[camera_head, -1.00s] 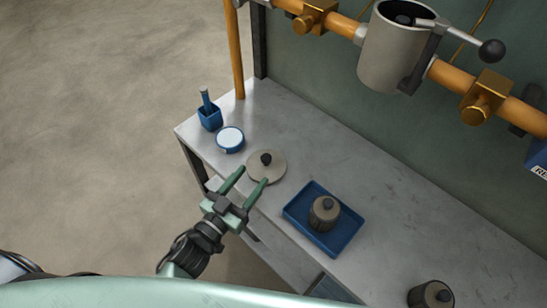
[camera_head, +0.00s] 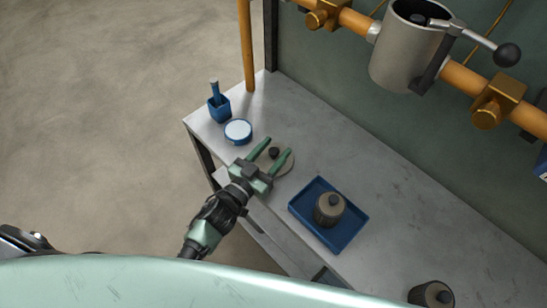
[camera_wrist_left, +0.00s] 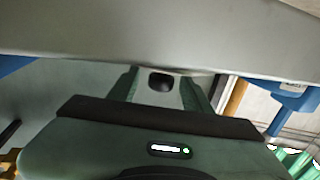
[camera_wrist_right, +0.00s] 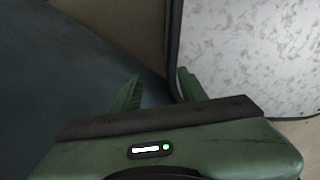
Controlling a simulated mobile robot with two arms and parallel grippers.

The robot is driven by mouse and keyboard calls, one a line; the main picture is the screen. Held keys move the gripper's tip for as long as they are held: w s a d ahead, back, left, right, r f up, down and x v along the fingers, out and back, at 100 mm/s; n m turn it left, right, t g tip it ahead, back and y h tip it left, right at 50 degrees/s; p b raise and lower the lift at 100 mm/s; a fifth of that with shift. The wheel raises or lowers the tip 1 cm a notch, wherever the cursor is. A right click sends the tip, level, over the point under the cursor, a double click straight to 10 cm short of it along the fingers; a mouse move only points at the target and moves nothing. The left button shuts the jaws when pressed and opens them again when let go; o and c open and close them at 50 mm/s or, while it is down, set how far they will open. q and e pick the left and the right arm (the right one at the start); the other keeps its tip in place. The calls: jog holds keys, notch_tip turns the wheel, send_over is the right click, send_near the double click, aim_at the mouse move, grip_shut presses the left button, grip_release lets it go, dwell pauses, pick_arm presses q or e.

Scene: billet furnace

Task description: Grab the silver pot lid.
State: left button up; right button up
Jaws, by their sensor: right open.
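The silver pot lid (camera_head: 286,164) lies flat on the grey bench, a round disc with a black knob (camera_head: 273,152). My left gripper (camera_head: 279,146) is open above the lid and partly hides it in the head view. In the left wrist view the black knob (camera_wrist_left: 160,82) shows between the two spread fingers of my left gripper (camera_wrist_left: 160,78); contact cannot be told. My right gripper (camera_wrist_right: 160,76) is open and empty in the right wrist view, away from the lid; it is not seen in the head view.
Another canister (camera_head: 432,295) stands at bottom right. Pipes run behind.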

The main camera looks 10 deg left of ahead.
pick_arm(q)
grip_shut()
jog(key=shift+r, duration=0.1)
